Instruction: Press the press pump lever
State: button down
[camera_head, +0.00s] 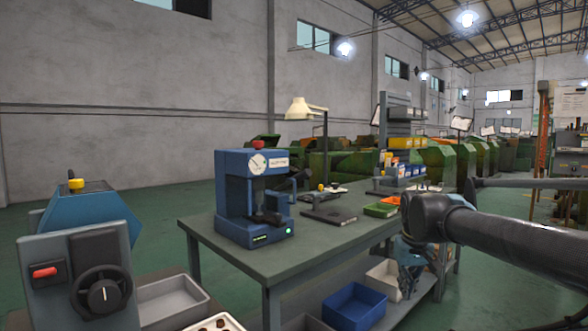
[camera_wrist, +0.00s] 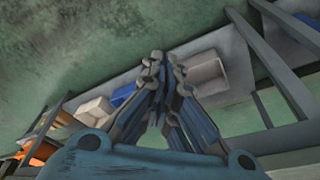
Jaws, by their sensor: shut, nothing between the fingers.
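A blue press (camera_head: 235,190) with a round white gauge and a red knob on top stands on the near end of the grey-green workbench (camera_head: 290,246). A dark lever-like part (camera_head: 298,180) sticks out at its right side; its exact shape is too small to tell. My gripper (camera_head: 408,292) hangs pointing down beside the bench's right edge, well apart from the press. In the wrist view my gripper's fingers (camera_wrist: 164,62) are closed together and empty. The press does not show in the wrist view.
A desk lamp (camera_head: 307,108), a dark flat plate (camera_head: 329,216) and an orange-green tray (camera_head: 381,208) stand on the bench. A blue bin (camera_head: 354,306) sits on the lower shelf. A machine with a black dial (camera_head: 101,291) is at the near left. Open floor lies right of the bench.

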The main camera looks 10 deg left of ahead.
jog(key=w+a+r+n, duration=0.2)
jog(key=w+a+r, duration=0.35)
jog(key=r, duration=0.35)
jog(key=w+a+r+n, duration=0.1)
jog(key=w+a+r, duration=0.4)
jog(key=r, duration=0.4)
jog(key=w+a+r+n, duration=0.2)
jog(key=w+a+r, duration=0.2)
jog(key=w+r, duration=0.4)
jog(key=w+a+r+n+y, duration=0.1)
jog(key=w+a+r+n, duration=0.1)
jog(key=a+r, duration=0.6)
jog(key=w+a+r+n+t+y, duration=0.1)
jog(key=w+a+r+n, duration=0.2)
jog(key=a+r, duration=0.6)
jog(key=shift+w+a+r, duration=0.15)
jog(key=shift+w+a, duration=0.9)
jog(key=x, duration=0.4)
jog(key=d+x, duration=0.1)
jog(key=x, duration=0.3)
jog(key=s+d+x, duration=0.1)
jog(key=x, duration=0.3)
jog(key=shift+f, duration=0.55)
jog(key=shift+d+f, duration=0.2)
jog(key=shift+f, duration=0.1)
